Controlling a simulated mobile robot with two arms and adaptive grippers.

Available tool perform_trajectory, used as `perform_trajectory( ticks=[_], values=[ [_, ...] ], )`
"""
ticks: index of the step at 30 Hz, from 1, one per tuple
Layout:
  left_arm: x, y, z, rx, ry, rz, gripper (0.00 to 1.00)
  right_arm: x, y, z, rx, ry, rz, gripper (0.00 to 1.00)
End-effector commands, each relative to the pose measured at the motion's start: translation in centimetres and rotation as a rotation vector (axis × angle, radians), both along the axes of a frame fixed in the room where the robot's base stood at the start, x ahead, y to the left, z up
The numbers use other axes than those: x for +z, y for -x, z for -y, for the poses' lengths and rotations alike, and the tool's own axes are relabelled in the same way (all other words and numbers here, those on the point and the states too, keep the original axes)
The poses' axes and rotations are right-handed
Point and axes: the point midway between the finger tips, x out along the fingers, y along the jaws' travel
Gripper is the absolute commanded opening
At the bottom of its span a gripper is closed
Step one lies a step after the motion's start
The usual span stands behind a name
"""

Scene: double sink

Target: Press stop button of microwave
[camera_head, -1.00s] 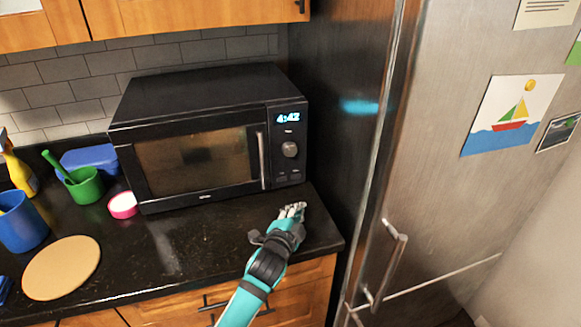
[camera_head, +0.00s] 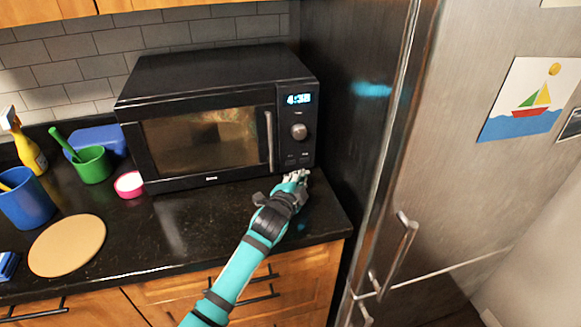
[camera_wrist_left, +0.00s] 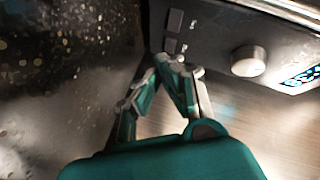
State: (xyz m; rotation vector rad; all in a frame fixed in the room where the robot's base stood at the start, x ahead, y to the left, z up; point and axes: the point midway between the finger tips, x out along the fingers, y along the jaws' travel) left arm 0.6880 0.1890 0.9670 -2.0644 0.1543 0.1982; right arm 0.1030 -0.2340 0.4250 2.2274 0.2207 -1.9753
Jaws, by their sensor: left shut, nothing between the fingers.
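The black microwave (camera_head: 215,90) stands on the counter with its door closed. Its control panel on the right has a lit clock display (camera_head: 299,99), a round knob (camera_head: 299,131) and two small buttons (camera_head: 298,159) below the knob. My left gripper (camera_head: 299,175) is shut and empty, just below and in front of those buttons. In the left wrist view the shut fingertips (camera_wrist_left: 171,60) are close to the two square buttons (camera_wrist_left: 173,32); I cannot tell whether they touch. The knob also shows there (camera_wrist_left: 248,60). My right gripper is in neither view.
A steel fridge (camera_head: 460,170) with a handle stands right of the counter. Left of the microwave are a pink-rimmed dish (camera_head: 129,184), a green cup (camera_head: 93,165), a blue cup (camera_head: 25,200), a spray bottle (camera_head: 28,150) and a round board (camera_head: 67,246). The counter before the microwave is clear.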

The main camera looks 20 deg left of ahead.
Motion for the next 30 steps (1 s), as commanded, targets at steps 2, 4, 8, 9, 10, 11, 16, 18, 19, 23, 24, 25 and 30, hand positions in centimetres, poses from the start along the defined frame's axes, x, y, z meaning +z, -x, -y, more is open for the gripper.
perform_trajectory(
  ticks=[2,4,8,9,10,11,16,18,19,23,24,25,30],
  values=[
    [-0.2,-1.0,-0.7,0.002,-0.001,0.002,0.00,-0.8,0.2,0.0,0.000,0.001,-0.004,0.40],
    [0.0,-1.6,-1.1,0.000,-0.001,0.001,0.00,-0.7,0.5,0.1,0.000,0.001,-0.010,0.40],
    [0.0,-2.5,-1.7,-0.001,-0.001,0.001,0.00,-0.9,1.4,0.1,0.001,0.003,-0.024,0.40],
    [0.0,-2.7,-1.8,-0.001,-0.001,0.001,0.00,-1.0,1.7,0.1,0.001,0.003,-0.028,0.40],
    [0.0,-2.8,-1.9,0.000,0.000,0.000,0.00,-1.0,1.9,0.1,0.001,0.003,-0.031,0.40],
    [0.0,-2.9,-1.9,0.000,0.000,0.000,0.00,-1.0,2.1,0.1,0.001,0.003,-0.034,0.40],
    [0.1,-3.1,-2.1,0.000,0.001,0.001,0.00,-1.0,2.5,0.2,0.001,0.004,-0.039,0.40],
    [0.1,-3.1,-2.1,0.000,0.001,0.000,0.00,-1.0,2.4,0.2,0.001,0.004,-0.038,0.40],
    [0.1,-3.1,-2.1,0.000,0.001,0.000,0.00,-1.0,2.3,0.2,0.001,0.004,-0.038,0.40],
    [0.0,-3.1,-2.1,0.000,0.001,0.000,0.00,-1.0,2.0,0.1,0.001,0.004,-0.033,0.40],
    [0.0,-3.1,-2.1,0.000,0.001,0.000,0.00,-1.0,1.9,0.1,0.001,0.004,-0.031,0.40],
    [0.0,-3.1,-2.1,0.000,0.001,0.000,0.00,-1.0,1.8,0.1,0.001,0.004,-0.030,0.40],
    [0.0,-3.1,-2.1,0.000,0.001,0.000,0.00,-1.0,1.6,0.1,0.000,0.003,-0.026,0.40]
  ],
)
